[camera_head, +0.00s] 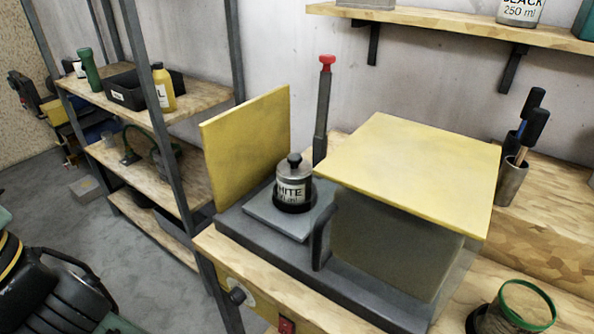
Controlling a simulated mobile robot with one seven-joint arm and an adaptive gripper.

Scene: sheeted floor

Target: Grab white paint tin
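The white paint tin (293,191) is a small metallic tin with a pale label reading "WHITE" and a dark knob on top. It stands upright on a light grey square plate (262,222) on the dark base of a bench machine. A yellow panel (245,150) stands upright just left and behind it. A yellow-topped box (415,165) with a dark handle (321,237) stands close on its right. The tin is mostly unobstructed from this view. I cannot make out my gripper in this view.
A red-topped grey post (323,110) rises behind the tin. A green-rimmed glass jar (524,308) is at the bench's front right. A holder with black-handled tools (512,180) stands at right. Metal shelving (185,97) is at left. Black equipment (60,300) fills the lower left.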

